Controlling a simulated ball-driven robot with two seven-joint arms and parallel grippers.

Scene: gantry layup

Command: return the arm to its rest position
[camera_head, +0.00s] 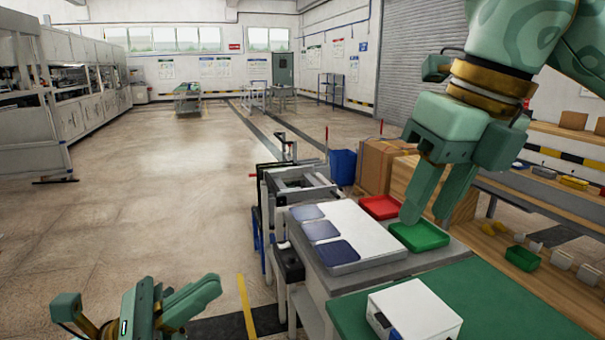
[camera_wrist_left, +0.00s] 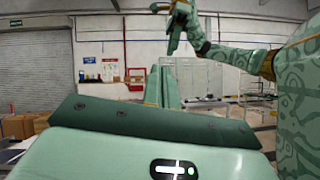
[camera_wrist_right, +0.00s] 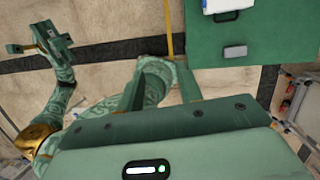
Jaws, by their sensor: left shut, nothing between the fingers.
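My left gripper (camera_head: 207,288) is low at the bottom left of the head view, over the floor and apart from the table. Its two fingers lie close together in the left wrist view (camera_wrist_left: 164,70), shut with nothing between them. My right gripper (camera_head: 425,214) hangs fingers down in front of the green tray (camera_head: 419,237) in the head view; I cannot tell its height above it. Its fingers stand apart and empty in the right wrist view (camera_wrist_right: 158,75). My left arm and gripper also show at the left of the right wrist view (camera_wrist_right: 40,42).
A white board (camera_head: 372,240) with blue sheets lies beside a red tray (camera_head: 380,207). A white box (camera_head: 415,312) stands on a green mat (camera_head: 500,312). A cardboard box (camera_head: 380,160) and a shelf with small bins are at right. The floor at left is open.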

